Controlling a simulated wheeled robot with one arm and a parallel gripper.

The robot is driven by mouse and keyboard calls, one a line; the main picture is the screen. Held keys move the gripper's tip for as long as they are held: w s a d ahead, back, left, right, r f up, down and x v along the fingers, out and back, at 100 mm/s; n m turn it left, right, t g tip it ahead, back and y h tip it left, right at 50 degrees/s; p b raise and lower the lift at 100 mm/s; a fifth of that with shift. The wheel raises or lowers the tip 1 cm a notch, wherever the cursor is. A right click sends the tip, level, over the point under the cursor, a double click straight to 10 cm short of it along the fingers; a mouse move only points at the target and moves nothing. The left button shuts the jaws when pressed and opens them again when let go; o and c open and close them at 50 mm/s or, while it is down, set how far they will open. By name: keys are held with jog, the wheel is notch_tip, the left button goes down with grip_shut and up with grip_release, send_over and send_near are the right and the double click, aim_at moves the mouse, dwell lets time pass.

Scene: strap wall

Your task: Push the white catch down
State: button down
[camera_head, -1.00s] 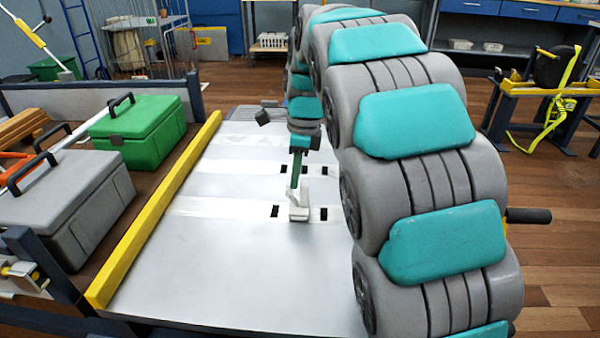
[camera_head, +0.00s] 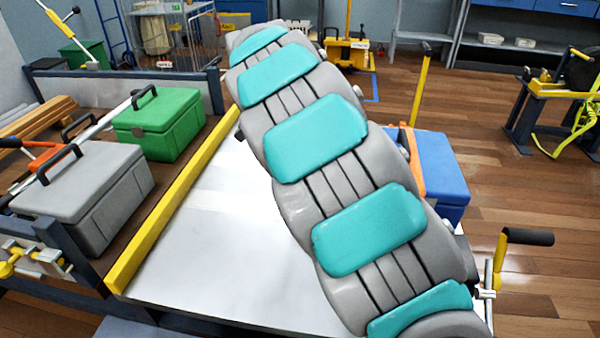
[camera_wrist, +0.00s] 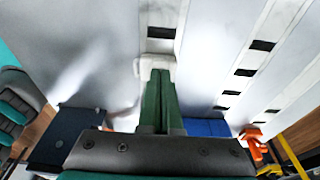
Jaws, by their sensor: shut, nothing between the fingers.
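The white catch (camera_wrist: 154,66) shows in the wrist view on the pale grey panel (camera_wrist: 105,50), just beyond my fingertips. My gripper (camera_wrist: 158,76) has two green fingers pressed together with nothing between them. Its tips overlap the catch's lower part in the picture; I cannot tell whether they touch it. In the head view my arm covers both the catch and the gripper, and only a bare part of the panel (camera_head: 215,245) shows.
A yellow rail (camera_head: 170,205) edges the panel on the left, with a green toolbox (camera_head: 158,125) and a grey toolbox (camera_head: 85,195) beyond it. A blue box (camera_head: 440,170) stands right of my arm. A black-handled crank (camera_head: 515,238) sticks out at lower right.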

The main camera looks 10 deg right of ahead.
jog(key=shift+w+a+f, duration=0.15)
jog(key=shift+a+f, duration=0.3)
jog(key=shift+a, duration=0.15)
jog(key=shift+d, duration=0.15)
jog(key=shift+s+d, duration=0.2)
jog(key=shift+d, duration=0.45)
jog(key=v, duration=0.7)
jog(key=shift+r+b, duration=0.3)
jog(key=shift+r, duration=0.1)
jog(key=shift+a, duration=0.1)
